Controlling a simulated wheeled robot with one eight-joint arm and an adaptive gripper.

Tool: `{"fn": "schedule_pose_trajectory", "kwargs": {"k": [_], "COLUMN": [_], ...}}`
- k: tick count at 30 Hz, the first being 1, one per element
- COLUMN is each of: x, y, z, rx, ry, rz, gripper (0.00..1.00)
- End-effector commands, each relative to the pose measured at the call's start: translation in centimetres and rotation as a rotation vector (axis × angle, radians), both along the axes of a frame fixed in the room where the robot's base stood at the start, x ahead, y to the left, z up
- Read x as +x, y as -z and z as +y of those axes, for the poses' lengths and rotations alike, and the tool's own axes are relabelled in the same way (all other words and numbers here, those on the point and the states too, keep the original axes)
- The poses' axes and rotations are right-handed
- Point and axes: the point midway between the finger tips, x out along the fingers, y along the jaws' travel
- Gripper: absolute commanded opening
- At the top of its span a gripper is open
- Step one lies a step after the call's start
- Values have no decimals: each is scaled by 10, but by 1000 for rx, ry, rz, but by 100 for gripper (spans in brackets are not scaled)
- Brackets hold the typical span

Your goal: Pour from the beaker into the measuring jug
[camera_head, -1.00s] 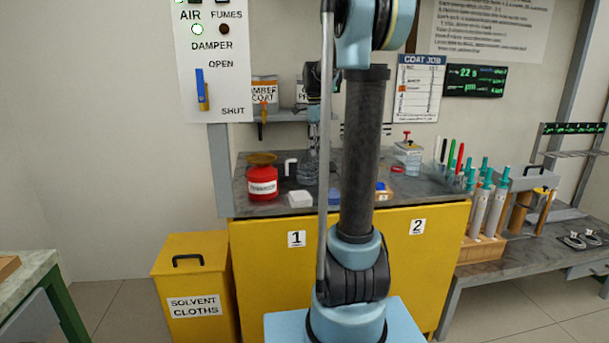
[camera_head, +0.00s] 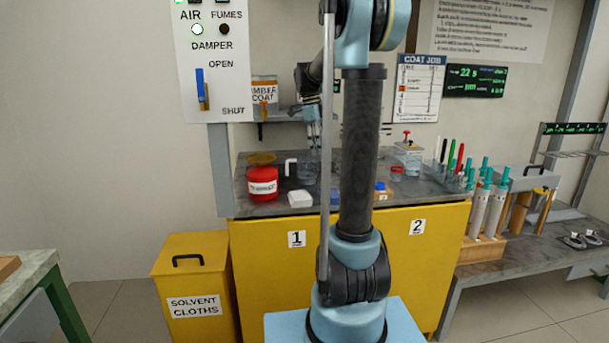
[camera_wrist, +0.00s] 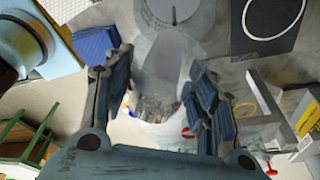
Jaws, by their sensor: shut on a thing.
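My gripper (camera_wrist: 158,98) is shut on a clear beaker (camera_wrist: 167,72), which shows between the two fingers in the wrist view. In the head view my gripper (camera_head: 313,112) is above the back of the bench, partly behind my own arm; the beaker is too hard to make out there. The clear measuring jug (camera_head: 305,172) with a white handle stands on the bench below my gripper. I cannot tell the liquid level in either vessel.
A red can (camera_head: 262,185) stands left of the jug, with a white block (camera_head: 300,199) in front. A clear lidded container (camera_head: 408,157) and a small red-rimmed dish (camera_head: 397,173) are to the right.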

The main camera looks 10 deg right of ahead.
Motion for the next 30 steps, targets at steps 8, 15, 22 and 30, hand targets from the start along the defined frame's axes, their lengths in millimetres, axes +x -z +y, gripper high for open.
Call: {"fn": "schedule_pose_trajectory", "kwargs": {"k": [8, 15, 22, 30], "x": [1, 1, 2, 2], "y": [-1, -1, -2, -2], "z": [2, 2, 3, 3], "rx": [-50, -50, -103, -102], "ry": [-1, -1, 0, 0], "rz": [29, 29, 59, 58], "gripper": [27, 27, 27, 27]}}
